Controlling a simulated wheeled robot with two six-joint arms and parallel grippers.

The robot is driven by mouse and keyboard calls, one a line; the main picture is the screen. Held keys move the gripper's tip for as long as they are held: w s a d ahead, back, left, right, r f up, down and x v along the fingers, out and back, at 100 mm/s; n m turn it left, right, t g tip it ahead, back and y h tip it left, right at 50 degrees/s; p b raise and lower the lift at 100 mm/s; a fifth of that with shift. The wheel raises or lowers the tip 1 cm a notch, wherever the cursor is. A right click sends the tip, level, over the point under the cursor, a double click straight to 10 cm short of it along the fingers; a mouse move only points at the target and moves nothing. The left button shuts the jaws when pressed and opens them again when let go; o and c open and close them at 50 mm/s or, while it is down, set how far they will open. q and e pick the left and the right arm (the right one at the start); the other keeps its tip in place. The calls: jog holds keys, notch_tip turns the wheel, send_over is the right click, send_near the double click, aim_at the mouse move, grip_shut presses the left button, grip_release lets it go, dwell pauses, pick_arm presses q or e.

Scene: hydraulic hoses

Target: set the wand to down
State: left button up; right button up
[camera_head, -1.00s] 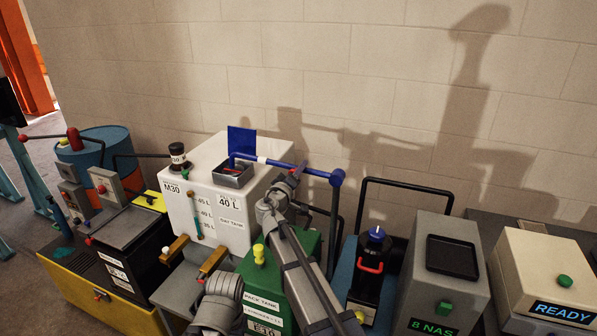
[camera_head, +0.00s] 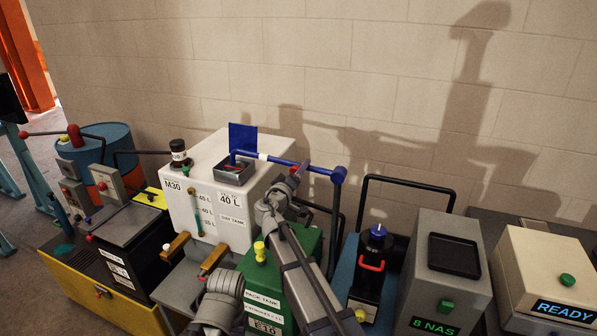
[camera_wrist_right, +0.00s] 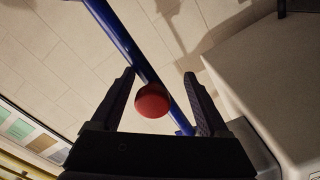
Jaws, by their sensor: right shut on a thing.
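The wand is a blue bar (camera_head: 268,157) with a white band, lying nearly level from the open hatch of the white tank (camera_head: 205,205) to a blue joint (camera_head: 338,175) on a dark upright post. My right gripper (camera_head: 293,172) is at the bar's middle, with a red ball beside it. In the right wrist view, the blue bar (camera_wrist_right: 122,40) passes between the fingers of my right gripper (camera_wrist_right: 159,74), and the red ball (camera_wrist_right: 152,101) sits between them. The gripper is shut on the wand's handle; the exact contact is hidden. My left gripper is not in view.
A blue lid (camera_head: 242,138) stands raised behind the hatch. The green pack tank (camera_head: 262,275) is below my right arm. A grey 8 NAS box (camera_head: 445,270) and a cream READY box (camera_head: 548,270) stand at right. A block wall (camera_head: 400,80) is close behind.

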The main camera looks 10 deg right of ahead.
jog(key=v, duration=0.7)
jog(key=shift+a, duration=0.15)
jog(key=shift+s, duration=0.1)
jog(key=s+d+f+m+g+y, duration=0.2)
jog(key=s+d+f+g, duration=0.25)
jog(key=s+f, duration=0.35)
jog(key=s+d+f+m+g+y, duration=0.1)
jog(key=s+d+f+m+g, duration=0.1)
jog(key=s+d+f+g, duration=0.4)
jog(key=s+a+f+g+y, duration=0.2)
jog(key=s+a+f+y, duration=0.15)
jog(key=s, duration=0.35)
jog(key=s+a+f+g+y, duration=0.2)
jog(key=s+a+f+y, duration=0.15)
jog(key=s+a, duration=0.2)
jog(key=s+a+n+h, duration=0.1)
jog(key=s+a+n, duration=0.3)
jog(key=s+a, duration=0.3)
jog(key=a, duration=0.4)
jog(key=shift+f+g, duration=0.35)
jog(key=shift+f, duration=0.05)
jog(key=shift+c, duration=0.4)
